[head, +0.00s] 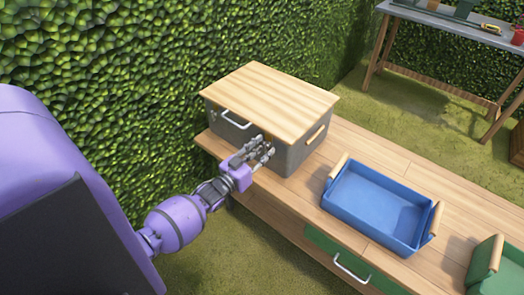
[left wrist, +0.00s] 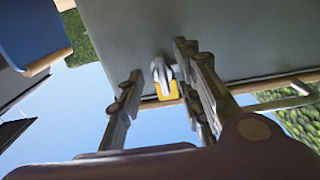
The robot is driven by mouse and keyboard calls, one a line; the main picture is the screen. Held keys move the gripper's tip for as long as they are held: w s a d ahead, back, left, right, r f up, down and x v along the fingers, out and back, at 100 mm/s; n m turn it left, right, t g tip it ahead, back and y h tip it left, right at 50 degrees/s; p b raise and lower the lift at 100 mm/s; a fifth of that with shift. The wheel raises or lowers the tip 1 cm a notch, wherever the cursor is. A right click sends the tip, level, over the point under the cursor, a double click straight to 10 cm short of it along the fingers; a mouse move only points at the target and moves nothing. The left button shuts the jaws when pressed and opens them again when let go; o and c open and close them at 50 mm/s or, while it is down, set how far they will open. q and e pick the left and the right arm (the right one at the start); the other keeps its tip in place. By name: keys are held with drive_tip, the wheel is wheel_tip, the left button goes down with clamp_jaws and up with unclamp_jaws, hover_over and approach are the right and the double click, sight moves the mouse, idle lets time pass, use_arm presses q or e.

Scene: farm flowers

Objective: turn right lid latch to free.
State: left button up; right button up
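A grey box (head: 304,153) with a pale wooden lid (head: 275,95) stands on the wooden bench. My left gripper (head: 264,150) is at the box's front face, just below the lid's front edge. In the left wrist view a latch (left wrist: 162,78), metal with a yellow-orange part, sits at the lid's edge on the grey face. The open fingers of my left gripper (left wrist: 160,66) stand on either side of it. I cannot tell whether they touch it. In the head view the gripper mostly hides the latch. My right gripper is not in view.
A metal handle (head: 236,119) is on the box's front, left of the gripper. A blue tray (head: 372,222) with wooden handles stands to the right on the bench (head: 455,222). A green crate (head: 484,268) is farther right. A hedge (head: 150,60) rises behind.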

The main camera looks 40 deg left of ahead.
use_arm(q)
drive_tip(key=s+a, duration=0.1)
drive_tip(key=s, duration=1.1)
drive_tip(key=shift+f, duration=0.1)
